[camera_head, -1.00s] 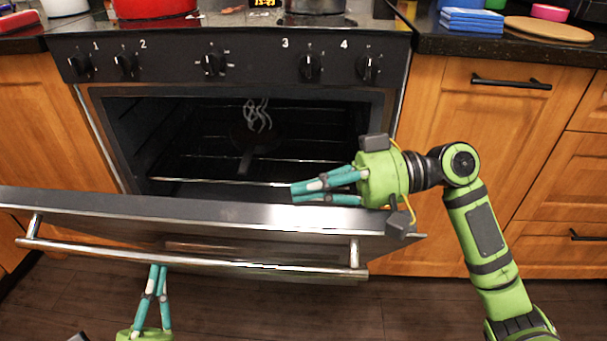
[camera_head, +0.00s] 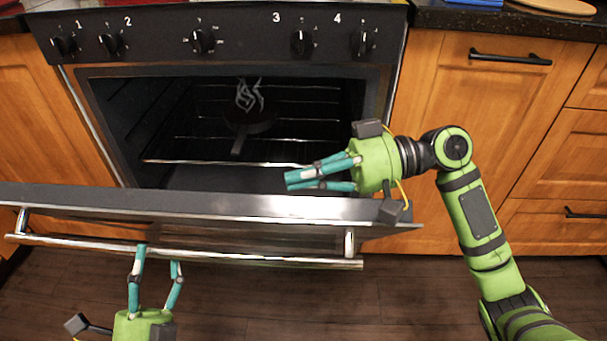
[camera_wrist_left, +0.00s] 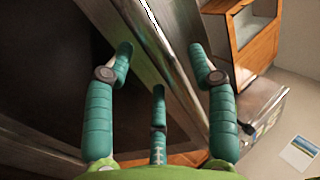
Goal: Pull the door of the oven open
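The oven (camera_head: 205,80) has its door (camera_head: 200,203) partly open, tilted out from the front and hinged low. A long metal handle (camera_head: 255,258) runs along the door's outer side. My left gripper (camera_head: 158,254) is at the handle's left part, its teal fingers spread. In the left wrist view the fingers (camera_wrist_left: 160,50) stand apart on either side of a long metal bar or edge; contact cannot be told. My right gripper (camera_head: 289,182) is above the door's top edge, on its right half, pointing left. Its fingertips look close together, but the gap is unclear.
Inside the oven, a dark pan (camera_head: 248,122) with pale wavy marks above it sits on a wire rack (camera_head: 200,163). Wooden cabinets (camera_head: 470,130) flank the oven. Dark floor (camera_head: 410,290) lies in front, clear below the door.

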